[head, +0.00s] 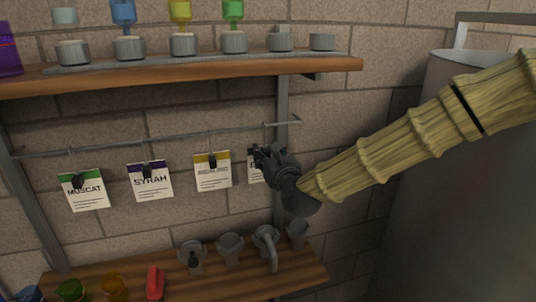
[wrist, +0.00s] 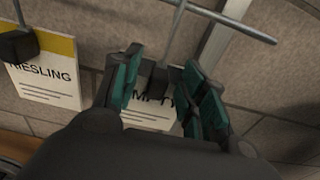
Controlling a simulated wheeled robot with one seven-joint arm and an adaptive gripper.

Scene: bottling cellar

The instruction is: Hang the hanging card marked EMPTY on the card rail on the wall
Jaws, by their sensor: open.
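The EMPTY card (head: 254,171) is a white card at the right end of the row, largely hidden behind my gripper in the head view. In the wrist view the card (wrist: 145,119) shows part of its lettering below a black clip (wrist: 156,78). A thin hanger runs up from the clip to the card rail (wrist: 228,18). The rail (head: 120,148) crosses the wall under the upper shelf. My gripper (head: 267,157) is in front of the card. In the wrist view its green-padded fingers (wrist: 161,76) are open, on either side of the clip. Contact cannot be told.
The MUSCAT (head: 88,198), SYRAH (head: 153,184) and RIESLING cards (head: 212,177) hang to the left. The upper shelf (head: 335,65) is above; the lower shelf (head: 300,275) holds cups and fittings. A grey tank (head: 445,225) stands at right.

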